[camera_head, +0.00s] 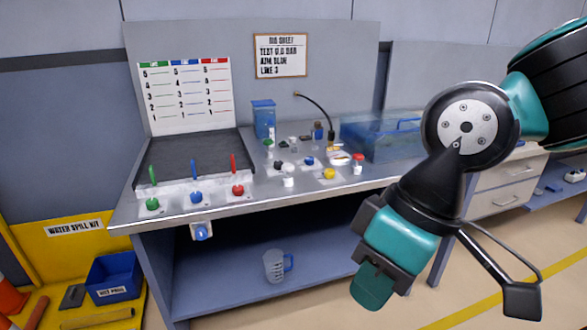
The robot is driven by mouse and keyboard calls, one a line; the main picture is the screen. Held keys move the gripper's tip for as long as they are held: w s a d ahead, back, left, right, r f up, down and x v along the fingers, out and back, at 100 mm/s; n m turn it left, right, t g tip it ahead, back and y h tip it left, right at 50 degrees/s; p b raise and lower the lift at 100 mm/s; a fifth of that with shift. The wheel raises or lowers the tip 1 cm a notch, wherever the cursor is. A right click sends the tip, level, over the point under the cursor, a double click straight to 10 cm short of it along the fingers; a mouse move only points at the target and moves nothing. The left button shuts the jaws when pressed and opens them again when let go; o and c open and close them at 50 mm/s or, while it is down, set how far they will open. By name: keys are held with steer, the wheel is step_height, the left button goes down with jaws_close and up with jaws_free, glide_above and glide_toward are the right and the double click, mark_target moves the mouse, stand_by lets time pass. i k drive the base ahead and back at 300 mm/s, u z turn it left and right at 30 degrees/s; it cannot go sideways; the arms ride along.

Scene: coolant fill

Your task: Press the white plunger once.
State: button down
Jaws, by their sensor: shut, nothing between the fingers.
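A small white knob-like piece (288,182), which looks like the white plunger, stands near the front edge of the bench's metal top. It is too small to tell whether it is up or pressed in. My gripper (371,290) is shut and empty. It points down in front of the bench, lower in the picture and to the right of the white piece, well apart from it.
Other coloured knobs, including a yellow one (329,173), crowd around the white piece. A clear blue tank (375,138) stands at the right. A measuring jug (275,266) sits on the lower shelf.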

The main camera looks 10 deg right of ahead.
mark_target(288, 168)
steer(key=z, duration=0.35)
steer(key=i, duration=1)
steer(key=u, duration=0.5)
